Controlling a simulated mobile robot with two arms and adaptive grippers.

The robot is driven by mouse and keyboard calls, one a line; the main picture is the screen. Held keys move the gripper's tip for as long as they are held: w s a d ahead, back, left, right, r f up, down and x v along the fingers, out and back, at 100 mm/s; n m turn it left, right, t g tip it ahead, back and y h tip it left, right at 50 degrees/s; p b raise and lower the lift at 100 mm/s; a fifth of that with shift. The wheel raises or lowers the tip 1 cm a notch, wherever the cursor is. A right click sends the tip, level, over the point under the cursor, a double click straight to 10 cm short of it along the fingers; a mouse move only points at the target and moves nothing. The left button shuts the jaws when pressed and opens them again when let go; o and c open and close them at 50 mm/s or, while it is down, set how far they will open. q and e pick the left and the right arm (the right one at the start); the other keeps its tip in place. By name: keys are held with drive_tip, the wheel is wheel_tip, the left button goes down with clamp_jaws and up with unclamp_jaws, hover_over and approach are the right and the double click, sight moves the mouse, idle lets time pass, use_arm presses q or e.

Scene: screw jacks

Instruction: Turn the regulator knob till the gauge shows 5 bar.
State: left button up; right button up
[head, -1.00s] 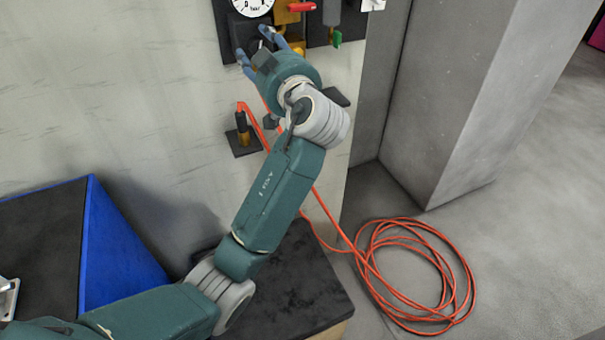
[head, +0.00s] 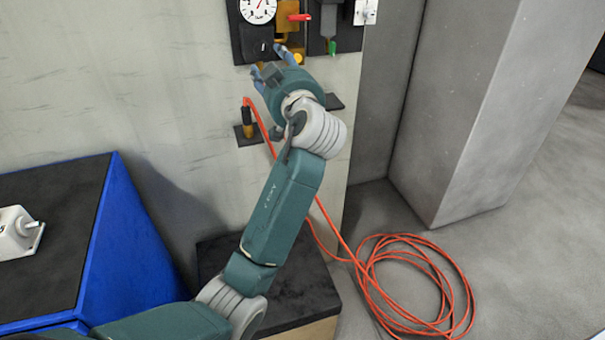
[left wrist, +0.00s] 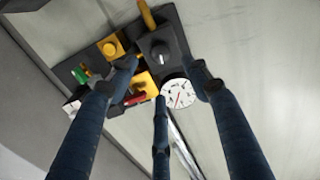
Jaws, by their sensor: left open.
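The round white gauge (head: 258,10) is at the top of the head view, on a dark wall panel; its reading is too small to tell. The black regulator block (head: 252,40) is just below it. In the left wrist view, the grey regulator knob (left wrist: 160,51) faces me on its dark block, with the gauge (left wrist: 178,93) beside it. My left gripper (head: 271,63) is open and empty, its blue fingers just below the block in the head view. In the left wrist view the gripper's fingers (left wrist: 163,72) are spread, the knob showing between two tips, apart from them. My right gripper is out of view.
A red-handled valve (head: 298,17) and a green-tipped part (head: 332,46) are right of the gauge. An orange hose (head: 320,205) runs from a wall fitting (head: 247,124) to a coil (head: 415,275) on the floor. A blue-sided bench (head: 125,235) stands left.

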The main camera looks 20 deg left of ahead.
use_arm(q)
drive_tip(key=w+d+f+m+g+h, duration=0.1)
drive_tip(key=d+f+m+h, duration=0.1)
drive_tip(key=f, duration=1.2)
drive_tip(key=w+d+f+m+g+h, duration=0.1)
drive_tip(key=f+m, duration=0.3)
drive_tip(key=f, duration=1)
drive_tip(key=shift+w+d+f+h, duration=0.25)
drive_tip(key=shift+d+h, duration=0.15)
drive_tip(key=shift+h, duration=0.5)
